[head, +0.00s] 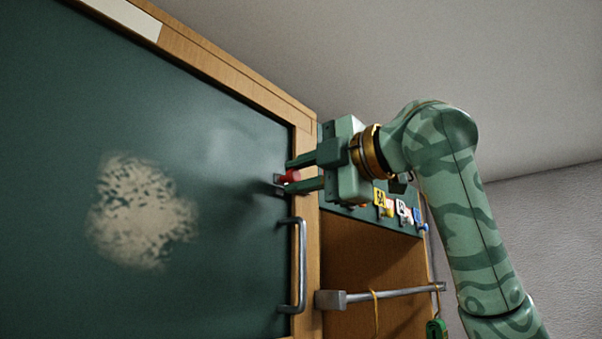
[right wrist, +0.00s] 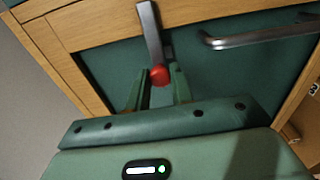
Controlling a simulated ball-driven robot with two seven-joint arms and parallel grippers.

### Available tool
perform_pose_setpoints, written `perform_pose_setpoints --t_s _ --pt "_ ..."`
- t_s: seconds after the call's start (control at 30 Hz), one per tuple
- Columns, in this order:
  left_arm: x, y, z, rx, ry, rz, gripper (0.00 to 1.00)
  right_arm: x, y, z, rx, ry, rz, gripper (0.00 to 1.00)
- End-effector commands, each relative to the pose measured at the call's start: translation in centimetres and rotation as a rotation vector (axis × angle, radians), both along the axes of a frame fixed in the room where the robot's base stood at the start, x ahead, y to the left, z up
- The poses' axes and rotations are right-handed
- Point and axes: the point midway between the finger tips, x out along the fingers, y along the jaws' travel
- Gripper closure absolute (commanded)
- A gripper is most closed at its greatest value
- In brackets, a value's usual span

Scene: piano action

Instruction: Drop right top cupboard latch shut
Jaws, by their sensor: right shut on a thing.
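The latch shows a red knob (head: 291,176) near the right edge of the green cupboard door (head: 60,120). In the right wrist view the red knob (right wrist: 159,75) sits at the end of a grey metal latch bar (right wrist: 151,35) that crosses the wooden frame edge. My right gripper (head: 292,178) is shut on the red knob, its two green fingers on either side of it. The fingers also show in the right wrist view (right wrist: 159,90). Part of the latch is hidden by the fingers in the head view. My left gripper is not in view.
A metal door handle (head: 300,265) stands out just below the latch. A grey rail (head: 385,293) with hanging cords juts out at the lower right. Small coloured tagged items (head: 402,210) hang on the side panel behind my right gripper.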

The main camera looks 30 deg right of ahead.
Motion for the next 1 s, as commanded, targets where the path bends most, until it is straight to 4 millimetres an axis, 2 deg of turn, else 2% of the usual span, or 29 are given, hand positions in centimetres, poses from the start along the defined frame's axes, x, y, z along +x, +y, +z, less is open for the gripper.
perform_pose_setpoints --t_s 0.2,0.23,0.3,0.77,0.87,1.0 --pt "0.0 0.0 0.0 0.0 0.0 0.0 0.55 0.1 0.1 -0.3 -0.005 0.004 0.001 1.0" --pt "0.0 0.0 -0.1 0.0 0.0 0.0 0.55 0.1 0.1 -0.3 -0.005 0.005 0.002 0.69" --pt "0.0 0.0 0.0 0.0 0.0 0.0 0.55 0.1 0.1 -0.2 -0.004 0.005 0.001 0.55" --pt "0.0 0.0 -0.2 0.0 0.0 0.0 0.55 -0.3 -0.1 -0.2 -0.001 0.002 0.0 0.55" --pt "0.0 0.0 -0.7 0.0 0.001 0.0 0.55 -1.5 -0.7 -0.2 -0.001 0.0 -0.002 0.55" --pt "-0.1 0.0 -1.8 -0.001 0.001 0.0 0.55 -4.6 -2.0 -0.3 -0.001 -0.003 -0.004 0.55"
